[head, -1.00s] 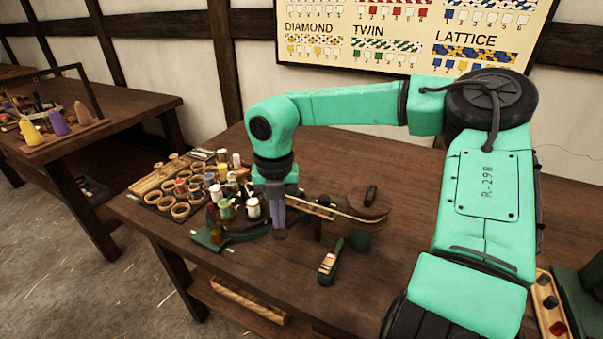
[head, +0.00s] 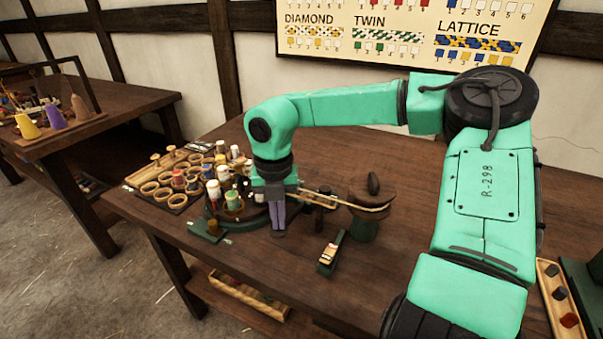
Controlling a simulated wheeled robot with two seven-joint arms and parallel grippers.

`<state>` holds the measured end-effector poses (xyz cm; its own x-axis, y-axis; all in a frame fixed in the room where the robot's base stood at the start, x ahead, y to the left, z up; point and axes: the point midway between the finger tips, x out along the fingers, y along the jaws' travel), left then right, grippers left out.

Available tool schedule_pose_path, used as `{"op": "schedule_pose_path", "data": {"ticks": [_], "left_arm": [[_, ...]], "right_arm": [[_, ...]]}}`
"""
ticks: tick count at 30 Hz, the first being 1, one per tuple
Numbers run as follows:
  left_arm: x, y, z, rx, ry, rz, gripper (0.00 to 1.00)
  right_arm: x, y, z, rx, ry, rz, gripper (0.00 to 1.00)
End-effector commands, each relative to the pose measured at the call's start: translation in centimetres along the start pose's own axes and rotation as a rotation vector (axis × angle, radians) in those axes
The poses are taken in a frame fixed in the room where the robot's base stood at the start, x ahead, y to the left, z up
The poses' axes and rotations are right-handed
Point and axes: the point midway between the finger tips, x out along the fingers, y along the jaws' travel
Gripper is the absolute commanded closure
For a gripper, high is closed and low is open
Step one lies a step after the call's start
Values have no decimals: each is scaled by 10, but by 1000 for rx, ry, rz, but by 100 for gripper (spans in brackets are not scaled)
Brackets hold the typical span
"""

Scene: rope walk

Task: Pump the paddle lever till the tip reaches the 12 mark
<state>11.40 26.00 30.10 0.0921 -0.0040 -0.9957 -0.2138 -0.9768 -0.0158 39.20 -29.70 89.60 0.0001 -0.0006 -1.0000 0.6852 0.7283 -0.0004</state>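A round green braiding machine carrying several bobbins (head: 233,200) stands on the table. A flat green paddle with a brass-coloured knob (head: 206,231) sticks out at its front left; I take it for the paddle lever. A pale braid (head: 335,200) runs right from the machine to a brown wheel on a green post (head: 366,229). The braid's tip and any 12 mark are too small to tell. My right gripper (head: 278,232) points down at the machine's right side, right of the paddle and apart from it. Its fingers are together with nothing visible between them. My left gripper is out of view.
A small green tool with a pale top (head: 331,254) lies in front of the wheel. A tray of wooden rings (head: 165,186) is at the left, a narrow tray (head: 558,300) at the right edge. A pattern chart (head: 400,38) hangs behind.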

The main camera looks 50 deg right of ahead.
Motion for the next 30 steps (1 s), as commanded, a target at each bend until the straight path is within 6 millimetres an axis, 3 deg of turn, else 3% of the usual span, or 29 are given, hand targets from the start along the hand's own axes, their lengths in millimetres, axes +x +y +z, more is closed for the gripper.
{"op": "schedule_pose_path", "data": {"ticks": [17, 30], "left_arm": [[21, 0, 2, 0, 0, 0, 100], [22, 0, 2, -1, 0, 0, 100]], "right_arm": [[23, 0, -1, 0, -1, -1, 100], [23, 0, 0, 0, -1, 0, 100]]}}
